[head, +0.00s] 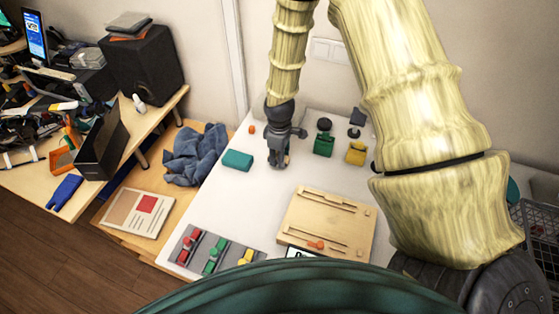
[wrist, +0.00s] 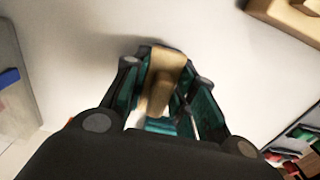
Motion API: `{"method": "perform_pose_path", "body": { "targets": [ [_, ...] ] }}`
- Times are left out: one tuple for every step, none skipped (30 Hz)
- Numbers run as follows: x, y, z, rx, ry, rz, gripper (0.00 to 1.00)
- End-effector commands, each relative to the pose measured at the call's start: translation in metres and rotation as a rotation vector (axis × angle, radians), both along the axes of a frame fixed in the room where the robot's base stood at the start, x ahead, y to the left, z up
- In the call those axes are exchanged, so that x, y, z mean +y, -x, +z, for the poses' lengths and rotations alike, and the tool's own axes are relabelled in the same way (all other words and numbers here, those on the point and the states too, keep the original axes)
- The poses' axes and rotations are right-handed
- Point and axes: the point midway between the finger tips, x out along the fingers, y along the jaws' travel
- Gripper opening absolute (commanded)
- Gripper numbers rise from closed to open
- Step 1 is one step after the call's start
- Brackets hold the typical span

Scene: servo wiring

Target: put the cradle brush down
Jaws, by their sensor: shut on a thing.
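My gripper (head: 279,163) is over the white table (head: 225,200), left of its middle, pointing down. In the wrist view my gripper (wrist: 160,95) is shut on a tan wooden piece, which I take to be the cradle brush (wrist: 165,70). The brush sits between the teal-lined fingers, and its lower part is partly hidden by them. In the head view the brush is mostly hidden by the fingers. The gripper is close to the table top; I cannot tell whether the brush touches it.
A teal block (head: 237,160) lies just left of my gripper. Green (head: 324,145) and yellow (head: 356,153) blocks stand to the right. A wooden board (head: 328,220) and a grey tray (head: 228,262) with coloured parts lie nearer. Bare table surrounds the gripper.

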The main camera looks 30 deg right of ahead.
Motion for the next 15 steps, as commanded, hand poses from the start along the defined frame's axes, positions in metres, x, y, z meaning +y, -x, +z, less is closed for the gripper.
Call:
{"method": "perform_pose_path", "body": {
  "targets": [
    [0.0,0.001,-0.005,0.003,0.0,0.0,0.01],
    [0.0,0.001,-0.008,0.004,0.001,0.0,0.01],
    [0.0,0.001,-0.012,0.003,0.0,0.0,0.01],
    [0.0,0.0,-0.015,0.001,0.0,0.0,0.01],
    [0.0,0.0,-0.017,0.001,0.0,0.0,0.01],
    [0.0,0.0,-0.02,0.001,0.0,0.0,0.01],
    [0.0,0.0,-0.022,0.001,0.0,0.0,0.01],
    [0.0,0.0,-0.024,0.001,0.0,0.0,0.01],
    [0.0,0.0,-0.025,0.001,0.0,0.0,0.01],
    [0.0,0.0,-0.026,0.001,0.0,0.0,0.01],
    [0.0,0.0,-0.026,0.0,0.0,0.0,0.01],
    [0.0,0.0,-0.026,0.0,0.0,0.0,0.01],
    [0.0,0.0,-0.026,0.0,0.0,0.0,0.01],
    [0.0,0.0,-0.026,0.0,0.0,0.0,0.01],
    [0.0,0.0,-0.026,0.0,0.0,-0.001,0.01]
  ]
}}
